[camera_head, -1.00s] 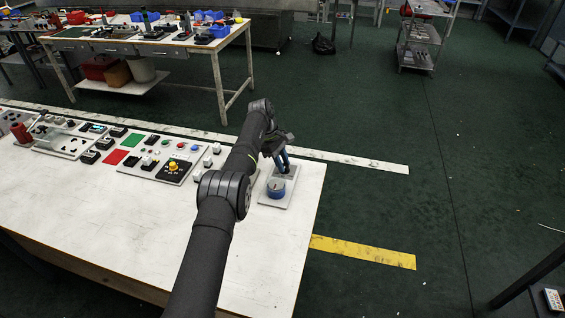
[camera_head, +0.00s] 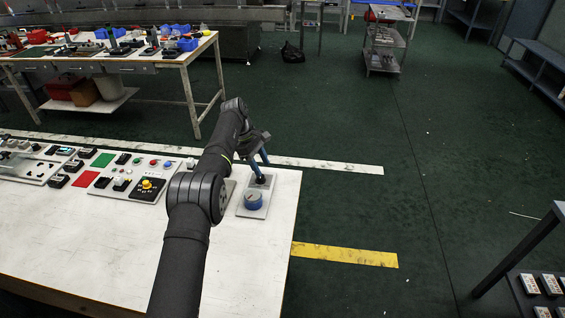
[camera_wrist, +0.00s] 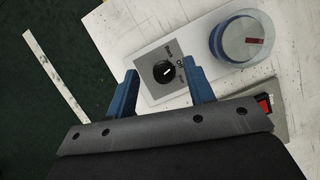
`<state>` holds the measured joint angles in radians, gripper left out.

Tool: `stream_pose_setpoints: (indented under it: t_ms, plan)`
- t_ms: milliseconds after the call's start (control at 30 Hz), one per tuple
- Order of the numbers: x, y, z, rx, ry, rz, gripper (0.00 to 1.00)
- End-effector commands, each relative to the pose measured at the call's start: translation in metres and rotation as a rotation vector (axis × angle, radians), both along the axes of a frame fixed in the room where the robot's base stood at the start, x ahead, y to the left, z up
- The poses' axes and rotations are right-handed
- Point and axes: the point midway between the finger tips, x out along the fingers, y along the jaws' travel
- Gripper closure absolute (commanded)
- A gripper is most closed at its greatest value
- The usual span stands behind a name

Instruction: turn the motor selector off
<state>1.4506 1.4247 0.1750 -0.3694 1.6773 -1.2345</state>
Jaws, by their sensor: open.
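The motor selector (camera_wrist: 164,72) is a black rotary knob with a pale pointer mark on a grey plate, with small lettering around it. I cannot surely tell which label the mark points to. In the head view the selector (camera_head: 261,181) shows small and dark at the table's right end. My gripper (camera_wrist: 160,70) is open, with one blue finger on each side of the knob in the wrist view. I cannot tell whether the fingers touch it. In the head view my gripper (camera_head: 260,166) is over the selector, pointing down.
A blue round dial (camera_wrist: 238,40) with a red mark is beside the selector on the same pale panel (camera_head: 250,212). A red rocker switch (camera_wrist: 263,104) is on a neighbouring plate. Panels with buttons, including a yellow knob (camera_head: 147,184), lie left on the white table (camera_head: 100,235).

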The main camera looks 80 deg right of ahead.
Motion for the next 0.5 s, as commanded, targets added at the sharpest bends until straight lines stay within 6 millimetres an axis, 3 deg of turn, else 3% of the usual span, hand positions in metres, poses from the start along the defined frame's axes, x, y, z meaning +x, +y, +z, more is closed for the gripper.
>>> stream_pose_setpoints:
  t_ms: [500]
  plan:
    - [-0.06, 0.032, 0.042, -0.001, 0.0, -0.003, 0.51]
